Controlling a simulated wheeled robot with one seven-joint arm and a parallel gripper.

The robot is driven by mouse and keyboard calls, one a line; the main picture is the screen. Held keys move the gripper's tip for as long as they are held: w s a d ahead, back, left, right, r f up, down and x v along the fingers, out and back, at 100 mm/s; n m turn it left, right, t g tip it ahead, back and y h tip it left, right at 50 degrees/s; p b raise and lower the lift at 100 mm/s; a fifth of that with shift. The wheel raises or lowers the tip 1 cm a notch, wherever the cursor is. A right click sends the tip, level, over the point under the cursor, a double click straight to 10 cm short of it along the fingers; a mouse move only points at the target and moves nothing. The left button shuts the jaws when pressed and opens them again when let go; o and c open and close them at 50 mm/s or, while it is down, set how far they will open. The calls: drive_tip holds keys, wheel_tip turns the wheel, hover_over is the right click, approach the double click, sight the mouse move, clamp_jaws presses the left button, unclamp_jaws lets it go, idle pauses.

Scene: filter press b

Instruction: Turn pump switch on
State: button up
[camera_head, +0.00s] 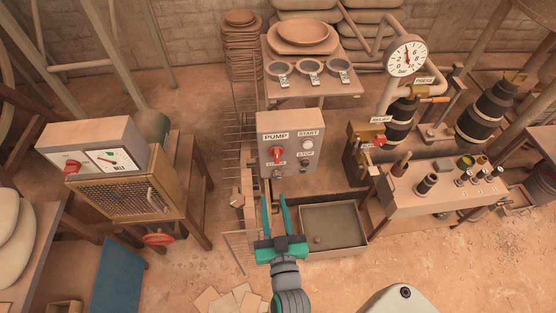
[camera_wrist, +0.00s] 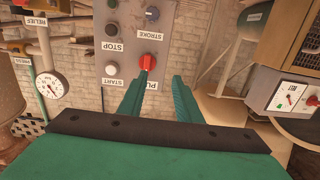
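The pump switch (camera_head: 277,152) is a red rotary knob on a grey control box (camera_head: 292,138), under the label PUMP. In the wrist view the red pump knob (camera_wrist: 148,62) shows upside down, just beyond and between the fingertips. My gripper (camera_head: 275,198) has teal fingers spread apart, with nothing visible between them. In the head view its fingertips are just below the control box. In the wrist view the gripper (camera_wrist: 160,82) points at the panel, and its fingers appear apart from the knob. Part of the PUMP label is hidden by a finger in the wrist view.
The START button (camera_head: 308,145), STOP button (camera_head: 305,165) and a STROKE knob (camera_wrist: 152,13) share the panel. A tray (camera_head: 333,245) stands below right. A box with a red knob and meter (camera_head: 92,150) stands left. The relief valve (camera_head: 379,141) is at the right.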

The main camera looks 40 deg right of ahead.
sight(278, 158)
drive_tip(key=shift+h, duration=0.3)
drive_tip(key=x, duration=0.4)
drive_tip(key=s+d+r+x, duration=0.1)
drive_tip(key=x, duration=0.4)
drive_tip(key=d+r+x, duration=0.1)
drive_tip(key=x, duration=0.3)
drive_tip(key=shift+d, duration=0.3)
drive_tip(key=shift+w, duration=0.25)
drive_tip(key=shift+s+d+m, duration=0.1)
drive_tip(key=shift+s+m, duration=0.05)
drive_tip(key=shift+m, duration=0.15)
clamp_jaws()
